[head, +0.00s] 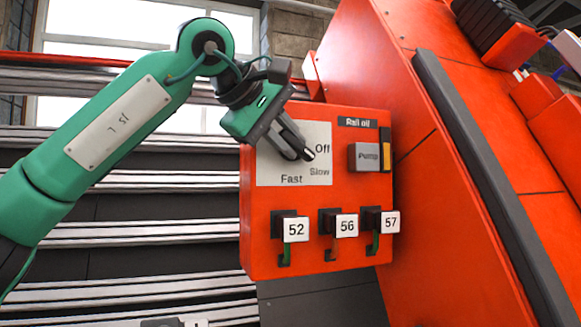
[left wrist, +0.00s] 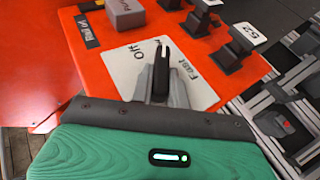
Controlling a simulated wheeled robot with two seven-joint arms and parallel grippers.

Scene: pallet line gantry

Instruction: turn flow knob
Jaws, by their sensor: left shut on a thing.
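The flow knob (left wrist: 162,68) is a black bar with a white line at its tip. It sits on a light grey plate (head: 270,168) marked Off, Slow and Fast, on a red panel. In the head view its tip (head: 309,154) shows between the Off and Slow labels, near both. My left gripper (head: 296,141) comes from the upper left and is shut on the knob. In the left wrist view the grey fingers (left wrist: 161,90) lie on both sides of the knob. The knob's base is hidden by the gripper. My right gripper is not in view.
The red panel (head: 262,245) also carries a grey Pump button (head: 365,157), a Rail oil label (head: 357,123) and black hooks with tags 52 (head: 296,229), 56 (head: 346,225) and 57 (head: 391,222). A sloping red housing (head: 455,200) stands close on the right.

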